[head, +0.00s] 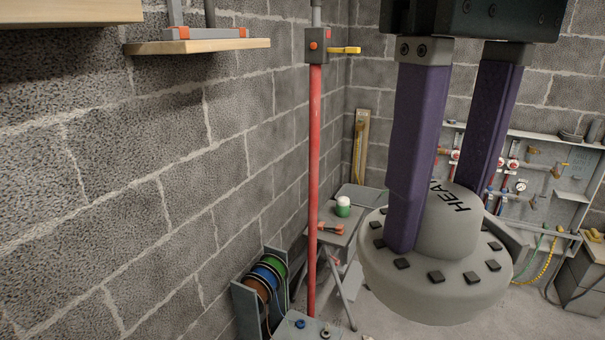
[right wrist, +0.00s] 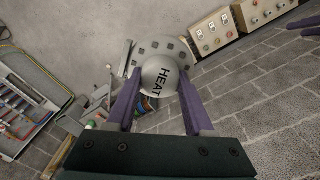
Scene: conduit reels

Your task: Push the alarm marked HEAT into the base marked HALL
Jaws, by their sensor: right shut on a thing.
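The alarm marked HEAT (head: 435,285) is a pale grey round disc with a raised dome and several dark square pads around its rim. The lettering is on the dome and partly covered by a finger in the head view. My right gripper (head: 438,215) is shut on the dome, with one purple finger on each side, and holds the alarm up in the air. The alarm also shows in the right wrist view (right wrist: 158,78) between the fingers. Purple finger parts of my left gripper (right wrist: 303,27) show at the right wrist view's upper right edge. I see no base marked HALL.
A red vertical pipe (head: 314,180) with a grey box and yellow lever stands by the block wall. Cable reels (head: 266,280), a small folding table (head: 337,232) and a panel of valves and gauges (head: 545,170) stand beyond. A wooden shelf (head: 198,46) juts out at upper left.

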